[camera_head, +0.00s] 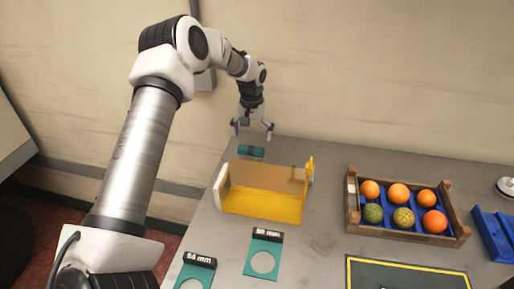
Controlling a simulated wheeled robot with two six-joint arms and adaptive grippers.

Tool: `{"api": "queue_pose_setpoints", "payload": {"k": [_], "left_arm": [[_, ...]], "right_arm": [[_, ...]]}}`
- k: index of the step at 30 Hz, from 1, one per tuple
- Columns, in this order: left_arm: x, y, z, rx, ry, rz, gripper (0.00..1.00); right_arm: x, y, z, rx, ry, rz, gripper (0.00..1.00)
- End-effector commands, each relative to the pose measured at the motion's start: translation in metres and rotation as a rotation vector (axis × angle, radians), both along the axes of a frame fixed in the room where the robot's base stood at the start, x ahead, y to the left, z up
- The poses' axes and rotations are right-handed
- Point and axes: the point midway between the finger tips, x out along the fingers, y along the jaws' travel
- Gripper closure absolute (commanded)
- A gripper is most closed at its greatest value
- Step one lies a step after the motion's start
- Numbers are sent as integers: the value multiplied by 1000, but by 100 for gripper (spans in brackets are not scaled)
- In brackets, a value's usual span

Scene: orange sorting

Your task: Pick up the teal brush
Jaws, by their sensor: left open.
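The teal brush (251,152) lies near the back edge of the grey table, behind a yellow-floored holder. It looks like a short teal bar with a dark part; its details are too small to tell. My left gripper (252,130) points down just above and behind the brush, with its fingers spread open and nothing between them. The fingertips appear apart from the brush. My right gripper is out of view.
The yellow-floored holder (262,205) stands in front of the brush. Two teal gauge plates (262,245) lie nearer. A wooden crate (352,215) with several oranges is at right, beside a blue tray (489,228). A dark yellow-edged mat (410,275) lies in front.

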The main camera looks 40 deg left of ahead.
Motion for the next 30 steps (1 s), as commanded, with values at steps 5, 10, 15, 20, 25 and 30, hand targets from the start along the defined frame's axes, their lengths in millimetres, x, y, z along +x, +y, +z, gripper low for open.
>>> {"api": "queue_pose_setpoints", "payload": {"k": [5, 10, 15, 20, 25, 30], "left_arm": [[-6, -3, -26, 0, 4, 0, 0], [-5, -3, -50, 0, 0, 0, 0], [-4, -3, -52, 0, -1, 0, 0], [-4, -3, -52, 0, -1, 0, 44], [-4, -3, -52, 0, -1, 0, 44], [-4, -3, -49, 0, -1, 0, 44]], "right_arm": [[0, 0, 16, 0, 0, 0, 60], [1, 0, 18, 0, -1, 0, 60], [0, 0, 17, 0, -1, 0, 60], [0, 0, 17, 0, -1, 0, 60], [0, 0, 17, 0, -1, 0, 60], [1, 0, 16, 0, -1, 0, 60]]}}
